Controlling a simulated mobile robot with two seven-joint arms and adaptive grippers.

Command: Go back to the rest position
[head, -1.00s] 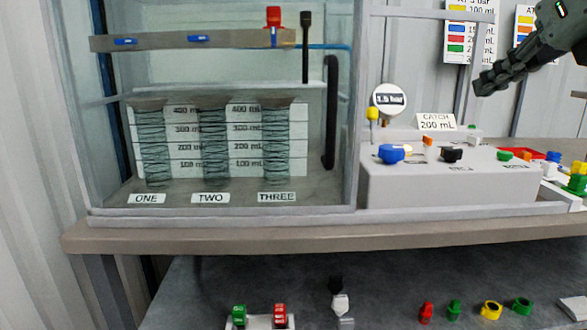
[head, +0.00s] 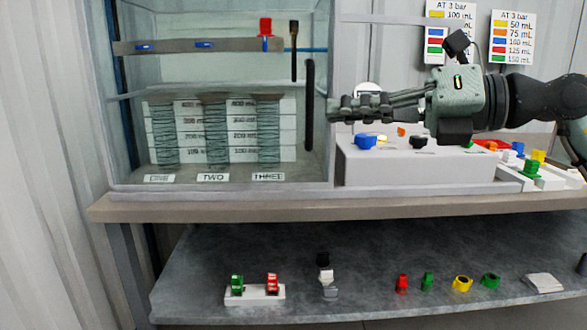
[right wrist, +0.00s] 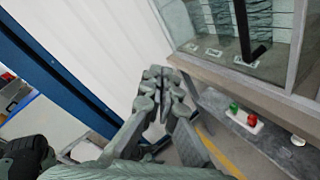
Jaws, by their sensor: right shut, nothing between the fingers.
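My right gripper (head: 362,107) reaches in from the right in the head view, pointing left. It is in front of the control box (head: 400,172) and near the right post of the glass-fronted cabinet. Its fingers are shut and empty. In the right wrist view its fingertips (right wrist: 162,88) meet, with open air and the pale wall beyond them. My left gripper does not show in either view.
The cabinet (head: 221,189) holds bellows columns marked ONE, TWO and THREE. The control box has a blue knob (head: 366,142). The lower shelf (head: 210,255) bears a white stand (head: 255,297), red and green pieces and yellow and green rings. Coloured parts lie at the bench's right.

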